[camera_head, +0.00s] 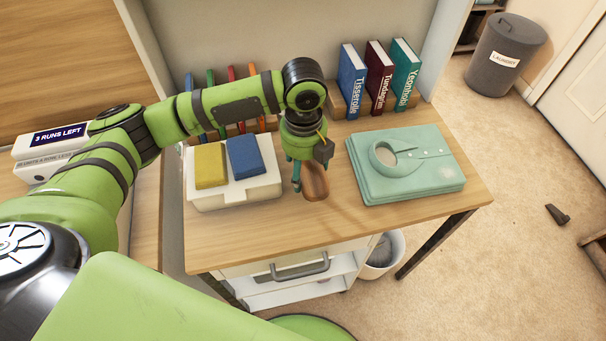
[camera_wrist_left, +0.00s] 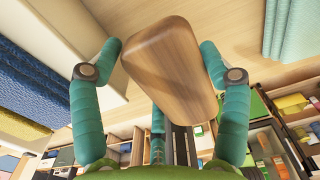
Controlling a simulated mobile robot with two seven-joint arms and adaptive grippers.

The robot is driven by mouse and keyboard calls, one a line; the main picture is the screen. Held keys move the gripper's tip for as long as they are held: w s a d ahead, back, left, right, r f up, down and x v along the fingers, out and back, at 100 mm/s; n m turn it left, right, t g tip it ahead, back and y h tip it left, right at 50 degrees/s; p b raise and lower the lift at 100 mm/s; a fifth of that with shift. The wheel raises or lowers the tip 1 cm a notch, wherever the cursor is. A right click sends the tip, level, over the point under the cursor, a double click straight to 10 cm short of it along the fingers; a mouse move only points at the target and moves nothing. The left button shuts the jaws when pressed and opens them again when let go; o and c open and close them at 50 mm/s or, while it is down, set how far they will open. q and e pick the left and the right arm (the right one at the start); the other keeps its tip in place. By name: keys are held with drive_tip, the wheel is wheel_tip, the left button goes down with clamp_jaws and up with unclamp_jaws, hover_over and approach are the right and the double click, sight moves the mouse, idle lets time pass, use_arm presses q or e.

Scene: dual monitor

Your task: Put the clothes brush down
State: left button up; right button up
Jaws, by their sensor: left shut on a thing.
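The clothes brush (camera_head: 316,184) has a brown wooden body. In the head view it is under my left gripper (camera_head: 308,172), over the table (camera_head: 330,228) between a white box and a folded shirt. The gripper is shut on it, and the wrist partly hides it. In the left wrist view the brush (camera_wrist_left: 168,70) fills the middle, between the two teal fingers of the left gripper (camera_wrist_left: 162,52). I cannot tell whether the brush touches the table. Its bristles do not show. My right gripper is not in view.
The white box (camera_head: 235,198) with a yellow and a blue block stands close left. The folded mint shirt (camera_head: 425,180) lies right. Books (camera_head: 378,78) stand behind. Bare tabletop runs along the front edge. A laundry bin (camera_head: 505,55) stands on the floor beyond.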

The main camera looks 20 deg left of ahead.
sight(303, 179)
use_arm(q)
drive_tip(key=shift+s+f, duration=0.1)
drive_tip(key=shift+f, duration=2)
drive_tip(key=o, duration=1)
drive_tip(key=shift+f, duration=0.15)
wheel_tip(303, 179, up, 12)
drive_tip(key=shift+r, duration=0.2)
